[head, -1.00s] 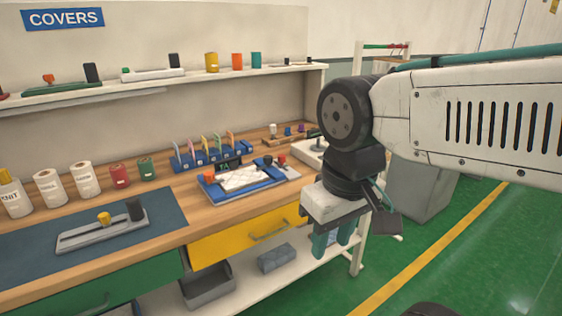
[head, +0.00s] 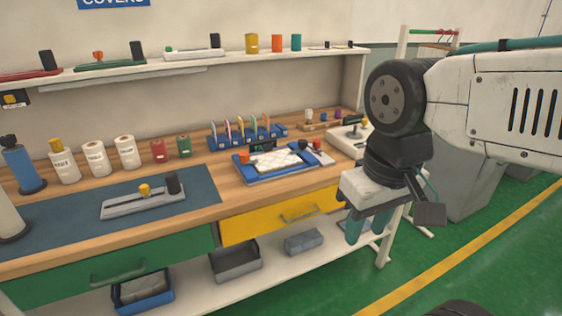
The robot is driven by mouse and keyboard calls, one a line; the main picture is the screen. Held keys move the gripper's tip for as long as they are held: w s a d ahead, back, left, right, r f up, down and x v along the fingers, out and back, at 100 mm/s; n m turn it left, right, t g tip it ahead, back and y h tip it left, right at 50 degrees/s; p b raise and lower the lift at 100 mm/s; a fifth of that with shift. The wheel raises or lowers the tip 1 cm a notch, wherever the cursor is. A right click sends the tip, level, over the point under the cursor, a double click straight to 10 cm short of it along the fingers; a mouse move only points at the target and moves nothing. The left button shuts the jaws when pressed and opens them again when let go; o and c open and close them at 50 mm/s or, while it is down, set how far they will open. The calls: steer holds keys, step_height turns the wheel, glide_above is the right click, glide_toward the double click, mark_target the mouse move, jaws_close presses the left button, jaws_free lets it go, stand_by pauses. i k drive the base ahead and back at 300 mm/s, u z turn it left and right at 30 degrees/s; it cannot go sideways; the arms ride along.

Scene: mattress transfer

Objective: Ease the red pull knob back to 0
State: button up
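A small red knob (head: 317,144) sits at the back right of a blue station (head: 262,180) on the wooden bench, beside a black knob (head: 303,145). An orange-red block or knob (head: 244,157) is at the station's left edge. I cannot tell for certain which one is the pull knob, and no scale mark is legible. A white quilted pad (head: 285,160) lies on the station, with a small dark display (head: 262,146) behind it. My gripper (head: 366,231) hangs to the right of the station, in front of the bench, pointing down. Its teal fingers are apart and empty.
A white device (head: 346,143) stands right of the station, partly behind my arm. A grey slider fixture (head: 145,203) lies on the dark mat at left. A rack of coloured cards (head: 245,137) stands behind the station. Green floor is clear at lower right.

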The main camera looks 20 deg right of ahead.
mark_target(316, 143)
steer(key=k, duration=0.6)
steer(key=z, duration=0.4)
steer(key=i, duration=1.7)
steer(key=u, duration=0.45)
